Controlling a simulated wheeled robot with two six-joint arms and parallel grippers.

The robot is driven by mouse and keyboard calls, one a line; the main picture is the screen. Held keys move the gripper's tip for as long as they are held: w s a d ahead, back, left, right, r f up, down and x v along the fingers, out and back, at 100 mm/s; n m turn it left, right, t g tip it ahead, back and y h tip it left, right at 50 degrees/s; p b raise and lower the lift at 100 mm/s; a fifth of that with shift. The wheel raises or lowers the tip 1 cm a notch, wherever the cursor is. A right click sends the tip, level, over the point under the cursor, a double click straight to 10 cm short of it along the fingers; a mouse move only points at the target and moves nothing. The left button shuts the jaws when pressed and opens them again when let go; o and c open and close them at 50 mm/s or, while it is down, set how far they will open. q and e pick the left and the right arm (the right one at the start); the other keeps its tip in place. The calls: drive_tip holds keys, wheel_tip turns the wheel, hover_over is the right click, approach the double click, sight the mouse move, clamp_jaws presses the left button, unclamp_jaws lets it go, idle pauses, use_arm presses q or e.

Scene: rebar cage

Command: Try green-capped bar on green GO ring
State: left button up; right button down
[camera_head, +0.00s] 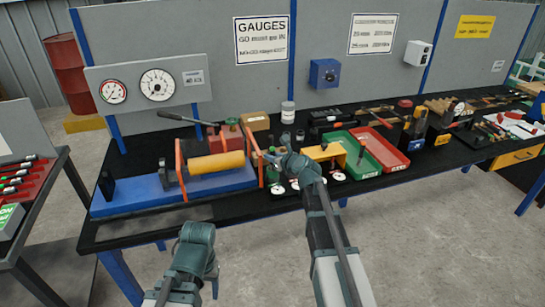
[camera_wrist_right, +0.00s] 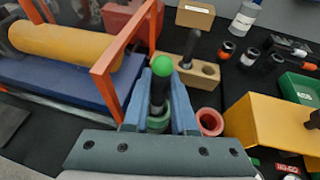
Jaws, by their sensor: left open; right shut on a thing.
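In the right wrist view, the green-capped bar (camera_wrist_right: 161,66) is a dark bar with a round green top, held roughly upright between the blue fingers of my right gripper (camera_wrist_right: 158,100). The green GO ring (camera_wrist_right: 158,120) shows right below the bar, partly hidden by the fingers. I cannot tell whether the bar's lower end is inside the ring or just above it. A red ring (camera_wrist_right: 210,121) stands close to the right of it. In the head view, my right gripper (camera_head: 266,156) is over the bench by the orange frame. My left gripper (camera_head: 195,234) is low in front of the bench, away from everything; its fingers barely show.
An orange frame (camera_wrist_right: 110,75) stands close left of my right gripper, with a yellow cylinder (camera_head: 215,163) on a blue base behind it. A yellow bracket (camera_wrist_right: 265,125) is on the right. A wooden block (camera_wrist_right: 198,74) with a dark peg stands behind. Green and red trays (camera_head: 381,148) lie further right.

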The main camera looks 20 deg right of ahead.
drive_tip(key=shift+f+b, duration=1.3)
drive_tip(key=shift+f, duration=0.2)
drive_tip(key=c, duration=0.6)
unclamp_jaws()
drive_tip(key=shift+c, duration=0.2)
drive_tip(key=p+v, duration=0.5)
drive_tip(key=v, duration=0.9)
drive_tip(key=shift+f, duration=0.1)
